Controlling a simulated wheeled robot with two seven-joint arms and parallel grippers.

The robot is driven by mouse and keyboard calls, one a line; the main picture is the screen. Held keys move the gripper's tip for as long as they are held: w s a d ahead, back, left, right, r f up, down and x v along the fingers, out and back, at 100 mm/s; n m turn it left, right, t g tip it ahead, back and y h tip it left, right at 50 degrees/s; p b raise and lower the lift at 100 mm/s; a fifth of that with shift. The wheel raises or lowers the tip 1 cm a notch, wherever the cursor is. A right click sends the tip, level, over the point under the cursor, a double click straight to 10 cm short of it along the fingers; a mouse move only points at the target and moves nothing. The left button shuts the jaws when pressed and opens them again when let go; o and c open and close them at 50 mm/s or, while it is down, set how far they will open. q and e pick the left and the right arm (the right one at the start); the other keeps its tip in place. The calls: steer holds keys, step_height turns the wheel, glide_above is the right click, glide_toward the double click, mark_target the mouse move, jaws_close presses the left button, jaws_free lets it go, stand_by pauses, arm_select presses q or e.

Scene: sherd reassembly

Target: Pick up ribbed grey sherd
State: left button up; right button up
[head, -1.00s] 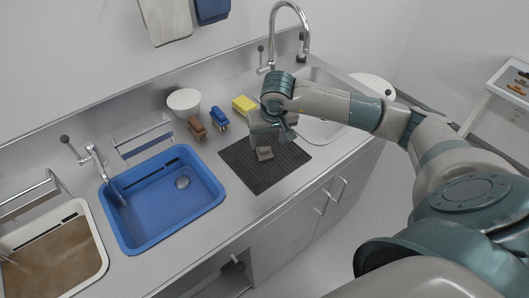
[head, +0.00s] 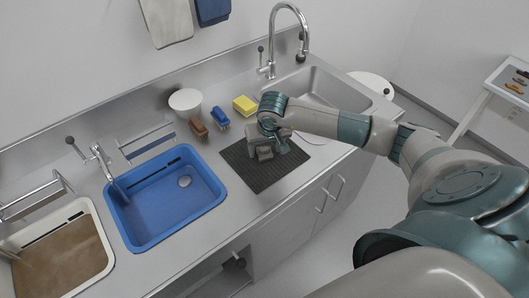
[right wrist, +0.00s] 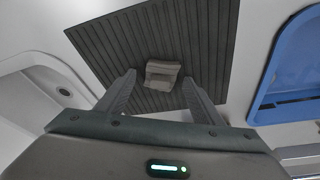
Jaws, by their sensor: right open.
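The ribbed grey sherd (head: 264,153) lies on the dark ribbed mat (head: 262,178). In the right wrist view the sherd (right wrist: 162,74) sits between and a little beyond the two fingertips of my right gripper (right wrist: 160,80), apart from both. My right gripper (head: 264,148) is open and empty, low over the mat, and partly hides the sherd's surroundings in the head view. My left gripper is not in view.
A blue basin (head: 165,200) is set in the counter left of the mat. A brown brush (head: 198,127), a blue brush (head: 219,116), a yellow sponge (head: 244,105) and a white bowl (head: 185,101) stand behind the mat. A steel sink (head: 322,92) is at right.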

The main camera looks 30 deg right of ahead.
mark_target(265, 150)
steer(key=c, duration=1.2)
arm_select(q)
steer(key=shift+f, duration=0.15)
arm_select(e)
steer(key=shift+r, duration=0.2)
steer(key=shift+r+b, duration=0.55)
step_height(265, 150, up, 2)
steer(key=shift+r+b, duration=0.1)
steer(key=shift+b, duration=0.6)
arm_select(q)
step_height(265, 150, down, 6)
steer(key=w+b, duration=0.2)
steer(key=b, duration=0.2)
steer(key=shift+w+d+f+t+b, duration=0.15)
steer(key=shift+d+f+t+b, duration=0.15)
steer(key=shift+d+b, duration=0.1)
arm_select(e)
steer(key=s+d+r, duration=0.1)
steer(key=s+r, duration=0.1)
steer(key=s, duration=0.1)
steer(key=s+d+r, duration=0.1)
steer(key=s+r, duration=0.2)
steer(key=s, duration=0.1)
steer(key=s+d+r, duration=0.2)
steer(key=s, duration=0.2)
steer(key=shift+r, duration=0.2)
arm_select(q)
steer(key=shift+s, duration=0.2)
